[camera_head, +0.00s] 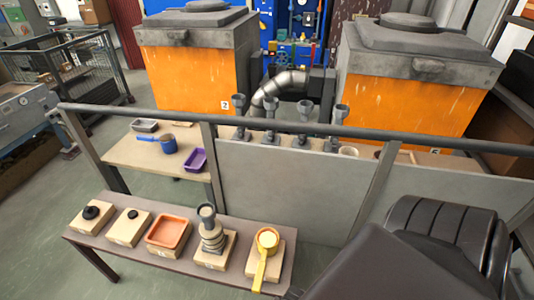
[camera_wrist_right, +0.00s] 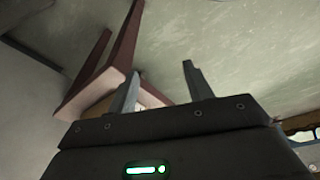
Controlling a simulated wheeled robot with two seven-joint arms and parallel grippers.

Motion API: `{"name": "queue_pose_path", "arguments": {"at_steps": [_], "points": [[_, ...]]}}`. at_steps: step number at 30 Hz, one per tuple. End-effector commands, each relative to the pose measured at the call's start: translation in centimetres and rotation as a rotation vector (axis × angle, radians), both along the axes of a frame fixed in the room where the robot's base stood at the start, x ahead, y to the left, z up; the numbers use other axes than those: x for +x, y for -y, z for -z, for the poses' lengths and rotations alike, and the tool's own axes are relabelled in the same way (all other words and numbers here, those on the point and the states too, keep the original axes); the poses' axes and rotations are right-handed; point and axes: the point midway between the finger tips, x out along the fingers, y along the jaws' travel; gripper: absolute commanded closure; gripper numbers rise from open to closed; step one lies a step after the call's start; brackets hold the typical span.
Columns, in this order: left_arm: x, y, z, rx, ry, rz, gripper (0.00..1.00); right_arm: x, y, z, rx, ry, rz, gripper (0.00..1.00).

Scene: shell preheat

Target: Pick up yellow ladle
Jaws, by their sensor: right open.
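The yellow ladle (camera_head: 260,268) lies on a light wooden block (camera_head: 281,262) at the right end of the low front table. Its round cup is at the back and its handle points toward the front edge. My right gripper (camera_wrist_right: 160,70) is open and empty in the right wrist view, with its two grey fingers apart. A corner of a brown table (camera_wrist_right: 78,97) shows beyond the left finger. The ladle cannot be made out in that view. My left gripper is not in view.
The front table (camera_head: 140,243) also holds an orange tray (camera_head: 169,232), a stacked grey metal piece (camera_head: 212,235) and two small dark rings on blocks. A railing with grey panels (camera_head: 285,190) stands behind it. My dark arm covers the lower right.

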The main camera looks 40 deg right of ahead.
Motion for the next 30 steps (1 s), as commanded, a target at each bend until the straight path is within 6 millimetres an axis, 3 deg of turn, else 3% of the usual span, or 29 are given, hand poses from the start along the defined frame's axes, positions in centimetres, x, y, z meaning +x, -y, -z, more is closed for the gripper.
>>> {"name": "queue_pose_path", "arguments": {"at_steps": [1,8,12,18,24,27,30], "points": [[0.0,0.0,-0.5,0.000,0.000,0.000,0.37,0.4,-0.1,-1.9,0.001,0.010,0.000,0.49],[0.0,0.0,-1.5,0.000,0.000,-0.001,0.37,2.5,-0.7,-9.3,0.001,0.062,-0.055,0.49],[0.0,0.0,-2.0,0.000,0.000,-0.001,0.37,6.2,-3.2,-13.6,-0.017,0.159,-0.264,0.49],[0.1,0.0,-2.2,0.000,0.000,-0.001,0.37,10.4,-6.7,-14.9,-0.059,0.264,-0.602,0.49],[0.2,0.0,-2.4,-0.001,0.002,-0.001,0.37,13.3,-9.2,-14.7,-0.116,0.329,-0.984,0.49],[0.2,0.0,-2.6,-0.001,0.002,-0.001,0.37,14.3,-9.3,-14.2,-0.155,0.328,-1.215,0.49],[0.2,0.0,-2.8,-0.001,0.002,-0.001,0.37,15.0,-7.3,-13.4,-0.202,0.275,-1.475,0.49]]}}
